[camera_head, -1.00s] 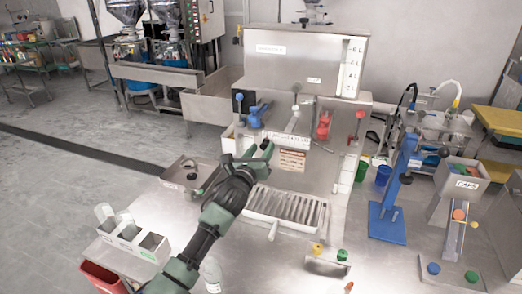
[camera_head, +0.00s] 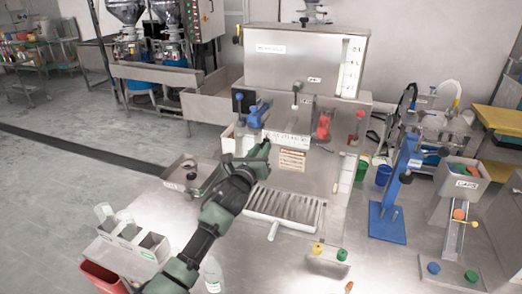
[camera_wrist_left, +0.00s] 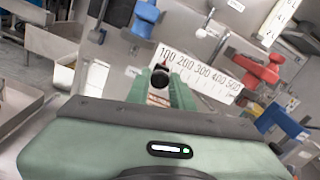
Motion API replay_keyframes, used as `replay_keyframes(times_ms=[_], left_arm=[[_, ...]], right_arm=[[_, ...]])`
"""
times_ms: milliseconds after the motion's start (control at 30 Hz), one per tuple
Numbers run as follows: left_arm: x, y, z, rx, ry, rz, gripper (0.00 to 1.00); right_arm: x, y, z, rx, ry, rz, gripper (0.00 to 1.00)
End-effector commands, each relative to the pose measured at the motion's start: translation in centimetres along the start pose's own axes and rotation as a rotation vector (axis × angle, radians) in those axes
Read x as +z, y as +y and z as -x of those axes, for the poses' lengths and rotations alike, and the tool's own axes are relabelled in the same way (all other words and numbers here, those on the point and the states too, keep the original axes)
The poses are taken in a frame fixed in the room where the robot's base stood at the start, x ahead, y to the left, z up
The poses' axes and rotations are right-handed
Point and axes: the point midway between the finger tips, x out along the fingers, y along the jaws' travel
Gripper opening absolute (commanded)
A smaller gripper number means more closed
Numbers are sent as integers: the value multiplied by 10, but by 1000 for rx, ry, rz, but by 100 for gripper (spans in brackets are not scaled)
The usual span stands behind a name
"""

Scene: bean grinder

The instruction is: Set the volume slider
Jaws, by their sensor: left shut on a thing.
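The volume slider's scale plate (camera_head: 287,140) is a white strip on the front of the steel machine. In the left wrist view the scale (camera_wrist_left: 203,76) reads 100 to 500. A dark round slider knob (camera_wrist_left: 160,78) stands near the 100 end, between my green fingers. My left gripper (camera_head: 262,152) reaches the machine front at the left part of the scale. In the left wrist view the gripper (camera_wrist_left: 161,88) is shut on the knob. The slot behind it is hidden. My right gripper is not in view.
A slotted drip tray (camera_head: 286,209) lies below. A blue hand press (camera_head: 391,200) stands at the right. A white box with compartments (camera_head: 130,238) stands at the front left.

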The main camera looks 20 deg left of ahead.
Motion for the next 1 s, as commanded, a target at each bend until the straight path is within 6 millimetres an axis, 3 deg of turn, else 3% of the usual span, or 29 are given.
replay_keyframes(times_ms=[600, 1000], left_arm=[[-1, 0, 0, 1, 2, 0, 0], [-5, -14, 0, 1, 2, 1, 0]], right_arm=[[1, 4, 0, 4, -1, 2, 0], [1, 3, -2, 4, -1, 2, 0]])
